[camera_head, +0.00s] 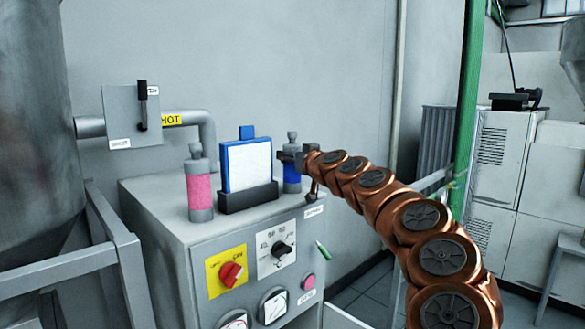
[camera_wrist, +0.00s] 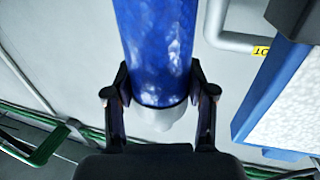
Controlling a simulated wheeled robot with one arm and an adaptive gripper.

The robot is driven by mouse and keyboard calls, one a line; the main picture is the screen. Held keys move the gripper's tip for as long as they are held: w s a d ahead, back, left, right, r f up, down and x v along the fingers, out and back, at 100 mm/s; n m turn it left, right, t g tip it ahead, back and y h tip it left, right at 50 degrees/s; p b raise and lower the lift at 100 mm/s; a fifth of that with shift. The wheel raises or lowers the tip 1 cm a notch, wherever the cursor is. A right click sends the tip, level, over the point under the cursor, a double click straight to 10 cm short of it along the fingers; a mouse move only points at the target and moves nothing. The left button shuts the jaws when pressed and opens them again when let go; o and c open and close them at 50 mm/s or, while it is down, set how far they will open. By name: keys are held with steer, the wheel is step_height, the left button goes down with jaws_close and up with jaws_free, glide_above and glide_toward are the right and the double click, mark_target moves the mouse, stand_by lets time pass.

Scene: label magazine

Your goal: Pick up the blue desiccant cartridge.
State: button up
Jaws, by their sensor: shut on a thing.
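The blue desiccant cartridge (camera_head: 291,177) stands upright on top of the grey cabinet, at the right of the blue-framed panel. It has grey end caps and a small knob on top. In the wrist view the blue cartridge (camera_wrist: 158,50) fills the upper middle, with its grey-white cap (camera_wrist: 160,115) between my fingers. My gripper (camera_head: 297,156) reaches in from the right at the cartridge's upper part, and in the wrist view my gripper (camera_wrist: 160,97) is shut on the cap end, one finger on each side. Whether the base touches the cabinet is not clear.
A pink cartridge (camera_head: 199,188) stands at the left on the cabinet (camera_head: 160,210). The blue-framed white panel (camera_head: 247,166) sits in a dark holder between the two cartridges. A pipe marked HOT (camera_head: 200,118) runs behind. Knobs and gauges cover the cabinet front.

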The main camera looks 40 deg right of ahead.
mark_target(295, 143)
steer(key=shift+c, duration=0.9)
steer(key=shift+r, duration=0.1)
steer(key=shift+r+b, duration=0.6)
steer(key=shift+r, duration=1.05)
steer(key=s+a+r+b, duration=0.1)
steer(key=s+a+b, duration=0.3)
steer(key=s+a, duration=0.5)
steer(key=v, duration=0.3)
steer(key=shift+s+r, duration=0.25)
steer(key=shift+s, duration=0.15)
